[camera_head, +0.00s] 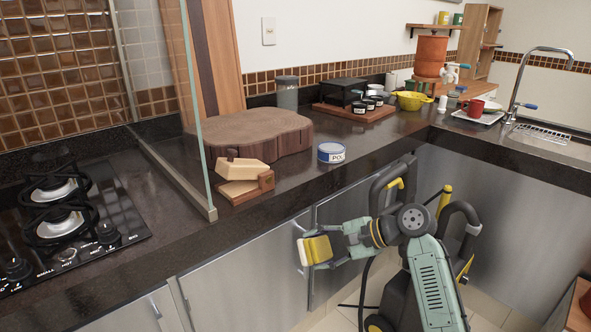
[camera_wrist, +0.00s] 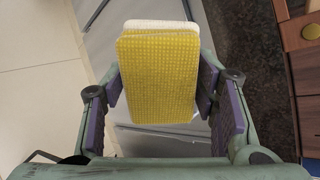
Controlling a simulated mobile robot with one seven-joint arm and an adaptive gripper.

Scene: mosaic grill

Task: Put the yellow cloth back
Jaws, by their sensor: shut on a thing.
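The yellow cloth (camera_head: 317,250) has a white layer behind it and looks like a thick rectangular pad. It is in front of the cabinet doors, below the counter's front edge, in the head view. My gripper (camera_head: 335,246) is shut on it. In the wrist view the yellow cloth (camera_wrist: 157,80) fills the space between the two fingers of my gripper (camera_wrist: 160,95), its textured yellow face towards the camera. It stands clear of the floor.
The dark counter (camera_head: 290,217) runs above my gripper. A small wooden holder with pale blocks (camera_head: 245,183), a blue-rimmed tin (camera_head: 331,153) and a round wood slab (camera_head: 250,140) stand on it. A glass panel (camera_head: 192,110) separates the stove (camera_head: 70,225). The counter's front strip is clear.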

